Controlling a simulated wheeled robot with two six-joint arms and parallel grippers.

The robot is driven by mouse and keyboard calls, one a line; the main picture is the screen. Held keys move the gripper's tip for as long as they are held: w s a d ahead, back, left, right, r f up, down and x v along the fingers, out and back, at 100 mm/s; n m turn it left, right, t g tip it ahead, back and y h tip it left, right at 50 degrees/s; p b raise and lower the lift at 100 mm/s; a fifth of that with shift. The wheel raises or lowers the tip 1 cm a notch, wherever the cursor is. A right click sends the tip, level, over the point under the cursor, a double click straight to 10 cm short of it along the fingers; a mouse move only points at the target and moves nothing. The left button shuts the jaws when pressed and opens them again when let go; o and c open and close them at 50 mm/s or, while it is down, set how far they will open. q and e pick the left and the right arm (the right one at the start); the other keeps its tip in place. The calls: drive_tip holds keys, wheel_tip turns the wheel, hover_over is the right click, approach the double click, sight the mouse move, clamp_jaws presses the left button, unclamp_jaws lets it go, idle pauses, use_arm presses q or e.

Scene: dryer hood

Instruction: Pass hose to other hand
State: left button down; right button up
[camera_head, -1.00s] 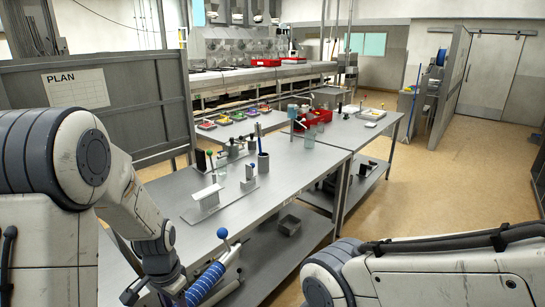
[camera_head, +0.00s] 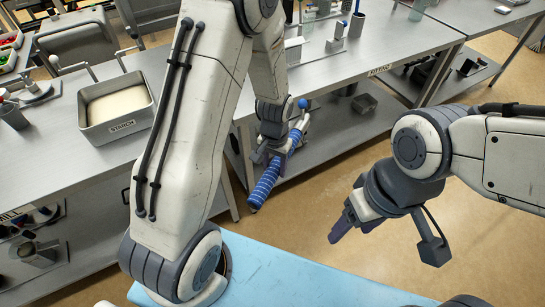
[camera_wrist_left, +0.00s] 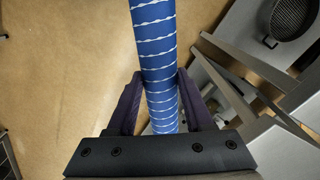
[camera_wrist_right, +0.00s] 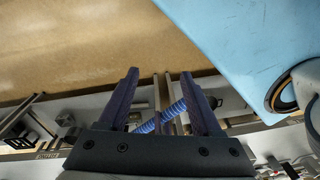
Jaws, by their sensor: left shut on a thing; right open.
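The hose (camera_head: 265,182) is blue with white bands. My left gripper (camera_head: 277,152) is shut on it in front of the steel tables, and the hose slants down to the left in the head view. In the left wrist view the hose (camera_wrist_left: 157,60) runs between the two fingers (camera_wrist_left: 155,105). My right gripper (camera_head: 350,222) is open and empty, to the right of the hose and apart from it. In the right wrist view the hose (camera_wrist_right: 160,120) shows in the distance between the open fingers (camera_wrist_right: 165,85).
A light blue surface (camera_head: 290,275) lies at the front. A steel table with a starch tray (camera_head: 118,108) stands at the left. Another steel table (camera_head: 350,52) with a lower shelf stands behind the hose. The tan floor between the grippers is clear.

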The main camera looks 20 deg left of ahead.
drive_tip(key=o, duration=0.3)
drive_tip(key=w+r+n+t+y, duration=0.15)
drive_tip(key=w+n+t, duration=0.25)
drive_tip(key=w+n, duration=0.45)
drive_tip(key=w+r+n+t+y, duration=0.15)
drive_tip(key=w+n+t, duration=0.35)
drive_tip(key=w, duration=0.7)
use_arm(q)
drive_tip(key=w+d+r+m, duration=0.3)
drive_tip(key=d+r, duration=0.1)
drive_tip(key=d, duration=0.2)
drive_tip(key=w+d+r+m, duration=0.3)
drive_tip(key=d+r+m, duration=0.1)
drive_tip(key=d, duration=0.3)
drive_tip(key=shift+w+d+r, duration=0.15)
drive_tip(key=shift+w+d, duration=0.15)
use_arm(e)
drive_tip(key=shift+w+a+f+n+g, duration=0.35)
drive_tip(key=shift+a+f+n+g, duration=0.65)
drive_tip(key=shift+a+f, duration=1.1)
drive_tip(key=shift+w+a+f+n+g, duration=0.3)
drive_tip(key=shift+a+f+n+g, duration=0.35)
drive_tip(key=shift+a+f+n, duration=1.45)
drive_tip(key=shift+w+a+f+n+g, duration=0.35)
drive_tip(key=shift+a+f+g, duration=0.6)
drive_tip(key=shift+f, duration=2.2)
